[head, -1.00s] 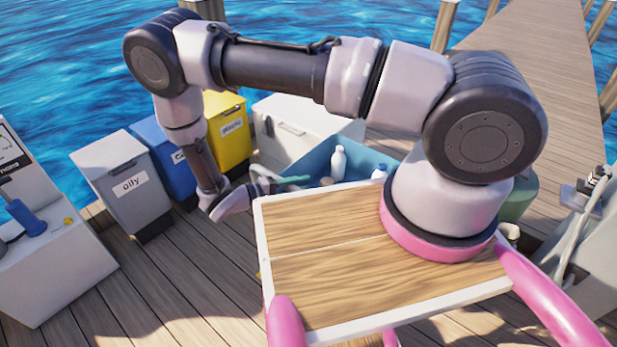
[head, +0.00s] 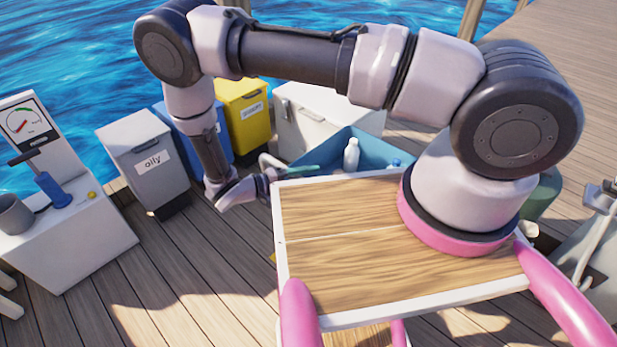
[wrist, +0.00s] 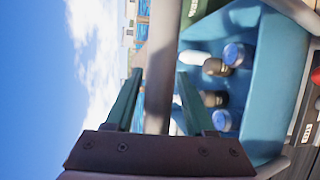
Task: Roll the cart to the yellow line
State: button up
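The cart (head: 373,136) is a blue open tub holding white and other bottles, beyond my wooden top in the head view. It also shows in the wrist view (wrist: 265,95), with several bottles and blue-capped containers inside. A grey handle bar (wrist: 162,60) crosses the wrist view. My gripper (wrist: 160,78) has its green fingers on either side of this bar, with the tips close against it. In the head view my gripper (head: 303,170) is at the cart's left end. A small yellow patch (head: 273,257) on the deck may be the yellow line; my top hides most of it.
A grey "oily" bin (head: 148,160), a blue bin (head: 187,133) and a yellow bin (head: 245,112) stand along the water's edge. A white chest (head: 300,118) is behind the cart. A white gauge stand (head: 70,235) is at left. The planks (head: 190,250) at lower left are clear.

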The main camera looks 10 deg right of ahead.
dwell(0.3)
jog(key=v, duration=1.1)
